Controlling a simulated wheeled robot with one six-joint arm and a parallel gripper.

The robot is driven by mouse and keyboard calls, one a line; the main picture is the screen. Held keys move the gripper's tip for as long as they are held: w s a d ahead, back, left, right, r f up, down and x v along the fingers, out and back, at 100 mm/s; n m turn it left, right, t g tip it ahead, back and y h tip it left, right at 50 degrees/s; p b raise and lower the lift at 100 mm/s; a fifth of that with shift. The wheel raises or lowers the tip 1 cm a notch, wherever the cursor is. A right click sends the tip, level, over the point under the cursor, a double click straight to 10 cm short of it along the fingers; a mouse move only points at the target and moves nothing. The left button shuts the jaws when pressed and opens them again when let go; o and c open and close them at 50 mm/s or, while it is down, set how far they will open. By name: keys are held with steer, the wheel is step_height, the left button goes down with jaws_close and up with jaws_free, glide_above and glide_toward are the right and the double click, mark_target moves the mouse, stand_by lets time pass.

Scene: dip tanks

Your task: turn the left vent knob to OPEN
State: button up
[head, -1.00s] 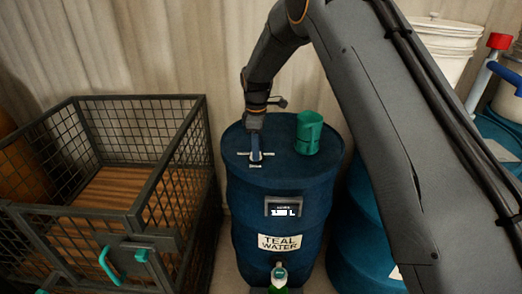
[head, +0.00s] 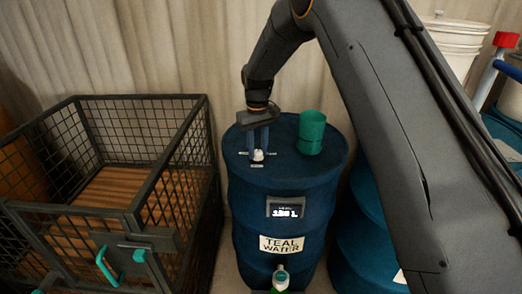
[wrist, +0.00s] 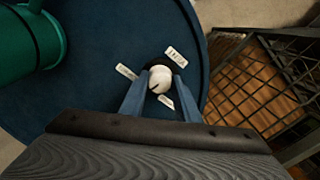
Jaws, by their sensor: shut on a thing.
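The left vent knob (head: 258,155) is a small white knob on top of the blue drum (head: 285,187) labelled TEAL WATER. In the wrist view the knob (wrist: 160,78) has a dark pointer line and a black base. Small white labels surround it; one (wrist: 176,57) lies beyond it, and their text is too small to read surely. My gripper (head: 258,150) points down over the drum top. Its two blue fingers (wrist: 159,88) stand on either side of the knob and are shut on it.
A green cup-like fitting (head: 312,132) stands on the drum top, right of the knob. A wire-mesh crate (head: 140,213) is left of the drum. More blue drums and a white bucket (head: 447,48) are at the right. A curtain-like wall is behind.

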mark_target(257, 151)
steer(key=m, duration=0.6)
steer(key=shift+w+a+r, duration=0.1)
steer(key=shift+w+a, duration=0.05)
steer(key=shift+a, duration=0.05)
stand_by(0.5)
steer(key=o, duration=1)
steer(key=shift+o, duration=0.2)
steer(key=shift+d, duration=0.15)
steer(key=shift+r+b, duration=1.15)
steer(key=shift+r, duration=2.7)
